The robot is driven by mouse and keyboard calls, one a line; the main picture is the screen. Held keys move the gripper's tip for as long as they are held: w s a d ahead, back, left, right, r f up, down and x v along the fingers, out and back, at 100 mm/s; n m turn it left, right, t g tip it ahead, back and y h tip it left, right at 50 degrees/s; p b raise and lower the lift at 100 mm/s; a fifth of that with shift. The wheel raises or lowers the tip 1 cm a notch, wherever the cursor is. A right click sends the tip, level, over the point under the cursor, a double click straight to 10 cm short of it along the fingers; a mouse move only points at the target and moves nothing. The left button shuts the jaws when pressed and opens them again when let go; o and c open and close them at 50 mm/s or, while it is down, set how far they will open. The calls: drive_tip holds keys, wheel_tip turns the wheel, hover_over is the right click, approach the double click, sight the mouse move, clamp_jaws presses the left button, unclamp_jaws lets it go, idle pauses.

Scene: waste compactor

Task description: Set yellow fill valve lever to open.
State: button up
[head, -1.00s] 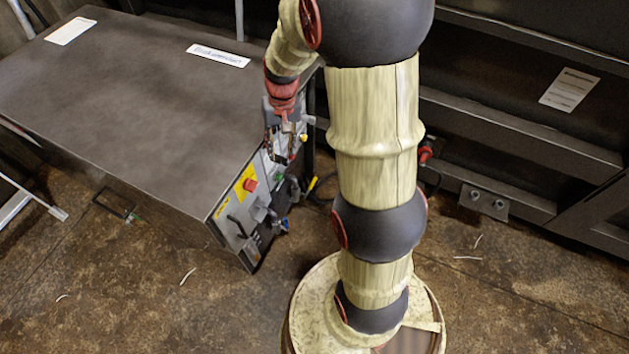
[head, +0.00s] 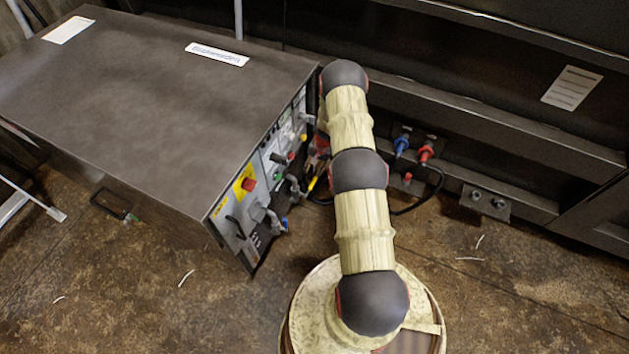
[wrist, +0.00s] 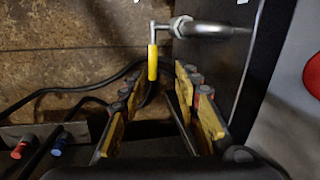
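The yellow fill valve lever (wrist: 152,62) shows in the wrist view as a short yellow grip on a thin bent metal rod. The rod joins a silvery valve body (wrist: 195,28) beside the dark machine side. My gripper (wrist: 160,82) is open, its two yellow-and-black fingers apart on either side of the lever's line. The lever's lower end appears at or just beyond the gap between the fingertips; depth is hard to tell. Nothing is held.
The grey machine cabinet (head: 150,110) has a control panel with a red button (head: 249,184) and several levers. Blue (head: 402,145) and red (head: 426,152) connectors sit on the low dark structure at the right. Black cables (wrist: 75,90) run below the lever.

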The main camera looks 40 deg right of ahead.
drive_tip(key=m, duration=0.1)
approach(314, 181)
drive_tip(key=shift+h, duration=0.3)
drive_tip(key=f+b, duration=0.1)
drive_tip(key=f, duration=0.1)
drive_tip(key=w+f+b, duration=0.1)
drive_tip(key=f, duration=0.2)
drive_tip(key=a+f+b, duration=0.1)
drive_tip(key=f, duration=0.2)
drive_tip(key=shift+w+f, duration=0.15)
drive_tip(key=shift+w, duration=0.05)
drive_tip(key=c, duration=0.3)
clamp_jaws()
